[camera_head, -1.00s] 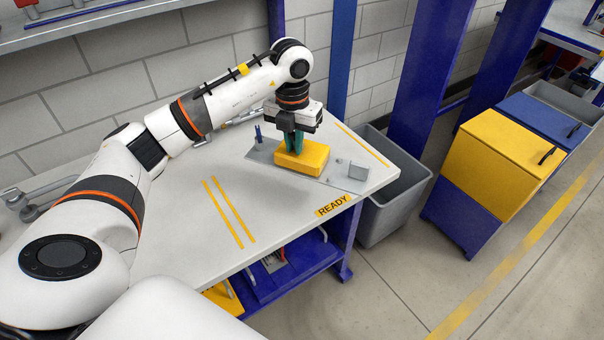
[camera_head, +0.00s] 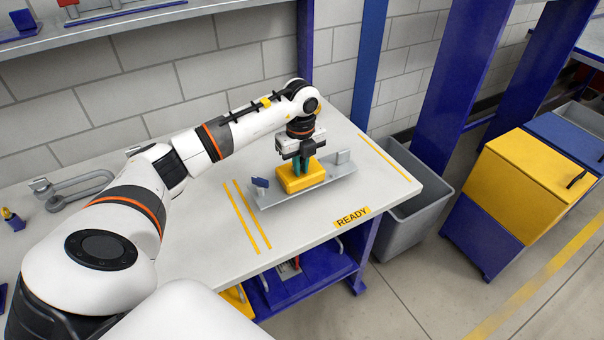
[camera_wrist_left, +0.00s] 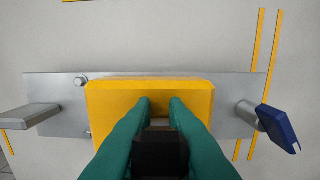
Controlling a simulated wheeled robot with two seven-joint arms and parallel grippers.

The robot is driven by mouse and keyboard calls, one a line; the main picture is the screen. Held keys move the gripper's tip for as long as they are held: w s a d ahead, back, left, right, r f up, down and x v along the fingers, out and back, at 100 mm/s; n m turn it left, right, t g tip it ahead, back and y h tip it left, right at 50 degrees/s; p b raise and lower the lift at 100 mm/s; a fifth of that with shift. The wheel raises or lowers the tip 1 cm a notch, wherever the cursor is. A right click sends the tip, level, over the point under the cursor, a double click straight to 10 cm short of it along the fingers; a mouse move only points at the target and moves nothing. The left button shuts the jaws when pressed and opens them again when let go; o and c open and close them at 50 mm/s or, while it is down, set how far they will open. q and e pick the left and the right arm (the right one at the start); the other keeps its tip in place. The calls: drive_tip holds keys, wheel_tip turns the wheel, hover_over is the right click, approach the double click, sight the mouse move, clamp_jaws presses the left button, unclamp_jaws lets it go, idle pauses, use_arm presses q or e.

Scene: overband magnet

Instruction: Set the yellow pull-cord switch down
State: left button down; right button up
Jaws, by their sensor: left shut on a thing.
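The yellow pull-cord switch (camera_head: 299,182) is a yellow box on a grey metal plate (camera_head: 283,198). The plate has a blue-tipped lever (camera_head: 260,182) at its left end and a grey upright tab (camera_head: 343,157) at its right. My left gripper (camera_head: 302,163) points down from above, shut on the yellow box. In the left wrist view its two teal fingers (camera_wrist_left: 161,105) lie against the yellow box (camera_wrist_left: 150,88), with the plate (camera_wrist_left: 52,92) behind. The plate is at or just above the white bench top; I cannot tell if it touches. My right gripper is not in view.
The bench (camera_head: 205,235) has double yellow lines left of the plate, a single line at right and a READY label (camera_head: 352,217) in front. A grey clamp-like part (camera_head: 75,190) lies at left. A grey bin (camera_head: 410,205) stands beyond the right edge.

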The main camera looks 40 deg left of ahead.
use_arm(q)
wheel_tip(320, 180, down, 3)
drive_tip(key=shift+f, duration=0.2)
drive_tip(key=shift+f, duration=0.1)
drive_tip(key=c, duration=1.4)
unclamp_jaws()
drive_tip(key=shift+f, duration=0.1)
drive_tip(key=shift+c, duration=0.2)
wheel_tip(320, 180, up, 12)
drive_tip(key=shift+r+b, duration=0.2)
drive_tip(key=shift+b, duration=0.35)
